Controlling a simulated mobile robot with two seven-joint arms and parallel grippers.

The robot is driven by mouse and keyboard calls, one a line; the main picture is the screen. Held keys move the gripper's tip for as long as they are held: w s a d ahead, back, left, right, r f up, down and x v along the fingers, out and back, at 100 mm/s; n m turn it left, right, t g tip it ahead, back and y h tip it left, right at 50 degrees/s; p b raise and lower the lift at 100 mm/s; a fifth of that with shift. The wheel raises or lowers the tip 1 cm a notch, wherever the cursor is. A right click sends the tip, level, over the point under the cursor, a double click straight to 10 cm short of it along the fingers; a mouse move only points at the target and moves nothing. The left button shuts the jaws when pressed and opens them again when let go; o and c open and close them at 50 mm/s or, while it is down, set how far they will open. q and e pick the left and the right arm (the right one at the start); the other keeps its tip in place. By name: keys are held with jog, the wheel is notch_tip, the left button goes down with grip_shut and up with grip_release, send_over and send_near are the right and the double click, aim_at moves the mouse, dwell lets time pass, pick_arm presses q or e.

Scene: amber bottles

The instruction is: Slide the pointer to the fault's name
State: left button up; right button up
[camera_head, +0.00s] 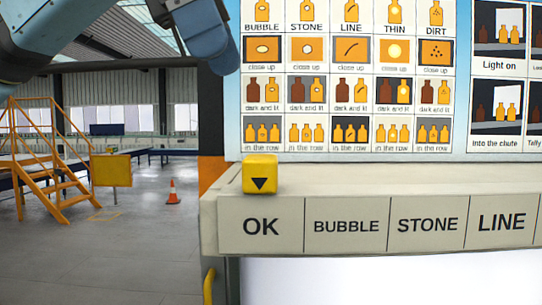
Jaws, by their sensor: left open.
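The pointer (260,174) is a yellow block with a black downward triangle. It sits on the ledge (400,180) at its left end, above the OK label (261,226). To the right follow the labels BUBBLE (346,226), STONE (427,225) and LINE (501,222); another label is cut off at the right edge. My left arm comes in at the top left, and my left gripper (213,42) is above and left of the pointer, apart from it. It is open and holds nothing that I can see. My right gripper is out of view.
A chart (350,75) of bottle faults, headed BUBBLE, STONE, LINE, THIN and DIRT, stands behind the ledge. A second picture panel (505,75) is at its right. The ledge right of the pointer is clear. Yellow steps (45,160) and an orange cone (172,192) stand far off.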

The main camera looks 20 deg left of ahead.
pick_arm(q)
send_near(259, 156)
notch_tip(259, 156, down, 2)
jog(key=x, duration=0.7)
jog(key=shift+d+f+p, duration=0.15)
jog(key=shift+d+p, duration=0.15)
jog(key=shift+d, duration=0.15)
jog(key=shift+w+d+f, duration=0.15)
jog(key=shift+d+f, duration=0.05)
jog(key=shift+f, duration=0.3)
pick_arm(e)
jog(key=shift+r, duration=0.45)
